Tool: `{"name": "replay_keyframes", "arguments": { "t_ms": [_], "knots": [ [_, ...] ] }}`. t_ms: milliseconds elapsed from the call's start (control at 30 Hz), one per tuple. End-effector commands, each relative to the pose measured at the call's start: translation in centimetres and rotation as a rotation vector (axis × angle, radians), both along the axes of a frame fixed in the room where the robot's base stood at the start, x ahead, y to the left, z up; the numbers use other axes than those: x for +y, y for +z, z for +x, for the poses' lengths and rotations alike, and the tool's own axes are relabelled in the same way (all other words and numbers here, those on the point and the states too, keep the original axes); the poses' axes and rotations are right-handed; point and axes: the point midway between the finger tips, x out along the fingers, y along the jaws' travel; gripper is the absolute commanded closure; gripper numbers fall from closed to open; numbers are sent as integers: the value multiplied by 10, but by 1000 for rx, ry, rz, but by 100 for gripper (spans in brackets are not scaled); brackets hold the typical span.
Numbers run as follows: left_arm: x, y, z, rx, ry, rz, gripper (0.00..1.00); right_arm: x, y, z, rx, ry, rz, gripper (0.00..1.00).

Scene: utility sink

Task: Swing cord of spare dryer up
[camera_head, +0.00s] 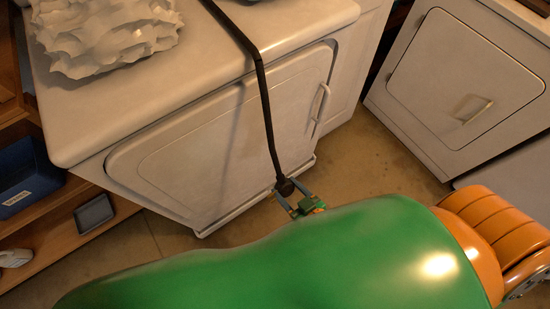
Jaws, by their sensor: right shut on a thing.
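A white dryer (215,140) stands in front of me, its top at the upper left and its door facing me. A dark cord (266,105) runs from the top edge of the picture across the dryer top, bends over the front edge and hangs down before the door. My right gripper (287,190) is shut on the lower end of the cord, near the bottom of the dryer's front. My green and orange arm covers the lower part of the picture. My left gripper is not in view.
A crumpled white cloth (105,38) lies on the dryer top at left. A second white machine (465,85) with a handled door stands at right. Wooden shelves (60,235) at left hold a blue bin (25,180). Bare floor (375,165) shows between the machines.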

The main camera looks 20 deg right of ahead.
Motion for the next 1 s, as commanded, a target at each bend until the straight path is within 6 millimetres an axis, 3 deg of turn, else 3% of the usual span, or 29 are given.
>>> {"name": "replay_keyframes", "arguments": {
  "t_ms": [33,300,867,900,1000],
  "knots": [
    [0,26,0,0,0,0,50,-2,18,-9,29,0,-8,100],
    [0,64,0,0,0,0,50,-12,31,-36,127,-1,-39,100],
    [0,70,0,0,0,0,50,-14,30,-44,156,-1,-49,100],
    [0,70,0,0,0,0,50,-14,30,-44,156,-1,-49,30],
    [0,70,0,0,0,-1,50,-14,30,-44,155,-1,-48,7]
  ]
}}
